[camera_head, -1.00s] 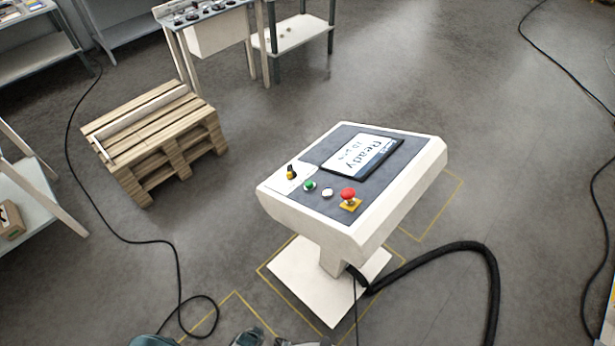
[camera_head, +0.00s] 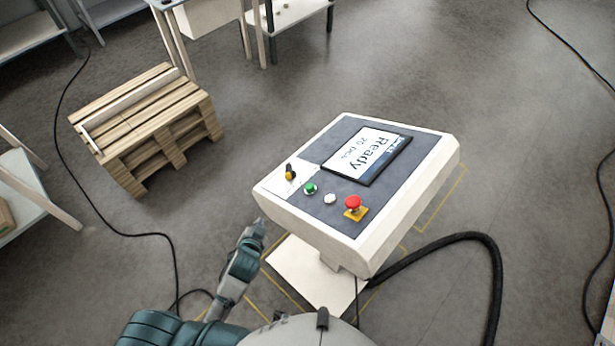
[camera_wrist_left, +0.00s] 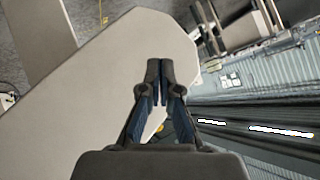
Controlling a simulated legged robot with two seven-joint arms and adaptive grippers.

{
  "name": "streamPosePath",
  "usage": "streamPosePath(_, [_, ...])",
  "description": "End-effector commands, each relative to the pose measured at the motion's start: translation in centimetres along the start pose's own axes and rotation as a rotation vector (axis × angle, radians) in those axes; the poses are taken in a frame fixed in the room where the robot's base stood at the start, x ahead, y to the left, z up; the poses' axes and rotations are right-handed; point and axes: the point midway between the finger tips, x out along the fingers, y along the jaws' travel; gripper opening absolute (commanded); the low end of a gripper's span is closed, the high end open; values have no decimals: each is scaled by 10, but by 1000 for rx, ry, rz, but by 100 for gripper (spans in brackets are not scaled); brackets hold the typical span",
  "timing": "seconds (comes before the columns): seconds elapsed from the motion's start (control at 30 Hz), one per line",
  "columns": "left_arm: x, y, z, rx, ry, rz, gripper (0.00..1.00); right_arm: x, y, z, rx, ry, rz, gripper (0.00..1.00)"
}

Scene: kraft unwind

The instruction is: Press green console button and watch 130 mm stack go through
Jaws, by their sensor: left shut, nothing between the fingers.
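The console (camera_head: 372,238) is a white pedestal with a sloped dark panel. The green button (camera_head: 310,188) sits on the panel's near left part, beside a white button (camera_head: 330,198) and a red mushroom button on a yellow base (camera_head: 354,206). The screen (camera_head: 367,155) reads "Ready" with a smaller line below. My left gripper (camera_head: 259,224) is at the console's left side, below panel level and apart from the green button. In the left wrist view its fingers (camera_wrist_left: 160,68) are shut and empty in front of a pale surface. My right gripper does not show. No stack shows.
A black selector with yellow (camera_head: 290,172) is on the panel's left corner. A thick black hose (camera_head: 480,240) runs from the console's base to the right.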

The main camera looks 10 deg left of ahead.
Motion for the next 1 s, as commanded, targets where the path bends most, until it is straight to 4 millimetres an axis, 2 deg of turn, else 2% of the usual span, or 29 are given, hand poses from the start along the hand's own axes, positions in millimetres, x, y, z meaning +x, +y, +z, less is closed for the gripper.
streamPosePath(0.03, [-5,-10,-21,21,59,-31,0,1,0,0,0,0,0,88])
streamPosePath(0.3, [-23,-48,-133,209,418,-213,0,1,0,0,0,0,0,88])
streamPosePath(0.47, [-48,-58,-204,376,672,-332,0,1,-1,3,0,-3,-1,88])
streamPosePath(0.57, [-71,-58,-248,508,845,-411,0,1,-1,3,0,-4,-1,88])
streamPosePath(0.67, [-100,-50,-288,670,1028,-493,0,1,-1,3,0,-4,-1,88])
streamPosePath(0.8, [-145,-21,-331,978,1307,-611,0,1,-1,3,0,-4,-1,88])
streamPosePath(0.87, [-163,-1,-343,1168,1438,-664,0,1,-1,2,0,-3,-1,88])
streamPosePath(0.9, [-172,14,-346,1318,1521,-694,0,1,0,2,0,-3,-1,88])
streamPosePath(1.0, [-174,45,-339,1726,1668,-737,0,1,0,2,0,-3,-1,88])
